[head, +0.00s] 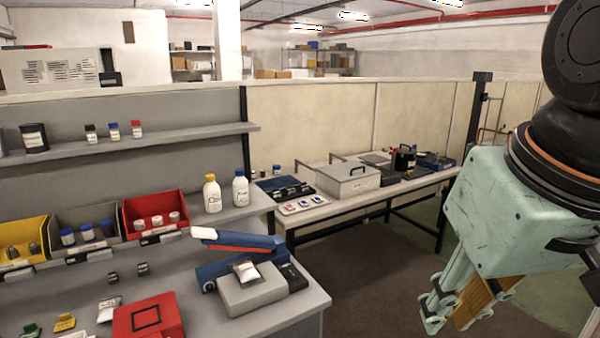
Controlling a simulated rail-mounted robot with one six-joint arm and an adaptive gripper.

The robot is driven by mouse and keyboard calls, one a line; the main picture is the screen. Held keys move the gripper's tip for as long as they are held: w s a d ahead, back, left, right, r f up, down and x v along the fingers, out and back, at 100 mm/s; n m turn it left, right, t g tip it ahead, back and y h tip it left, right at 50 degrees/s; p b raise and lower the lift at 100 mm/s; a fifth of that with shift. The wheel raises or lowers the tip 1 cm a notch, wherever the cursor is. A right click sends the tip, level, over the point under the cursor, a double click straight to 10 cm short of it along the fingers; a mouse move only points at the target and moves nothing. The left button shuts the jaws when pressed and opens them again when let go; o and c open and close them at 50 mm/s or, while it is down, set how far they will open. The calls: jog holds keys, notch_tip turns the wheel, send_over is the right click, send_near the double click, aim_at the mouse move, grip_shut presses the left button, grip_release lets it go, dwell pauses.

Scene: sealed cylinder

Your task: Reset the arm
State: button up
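My gripper (458,312), with a pale green body, hangs at the right side of the head view, pointing down and to the left. It is over the floor, in front of the right-hand table and apart from the workbench at the left. An orange-brown part (487,297) shows between or beside its finger links; I cannot tell whether it belongs to the gripper. The fingertips are seen at an angle, so how far apart they are is unclear. My arm's dark wrist joint is above it, and the rest of the arm is out of frame.
The grey workbench (210,318) holds yellow, grey and red bins, two white bottles, a blue device (240,252) and a red case (147,318). The table (345,202) behind carries a grey box (348,180) and tools. Floor (370,270) between them is clear.

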jog(key=s+d+f, duration=0.1)
jog(key=s, duration=0.5)
jog(key=shift+s+d+m, duration=0.25)
jog(key=shift+m, duration=0.15)
dwell(1.1)
jog(key=shift+c, duration=1.3)
jog(key=shift+a, duration=0.1)
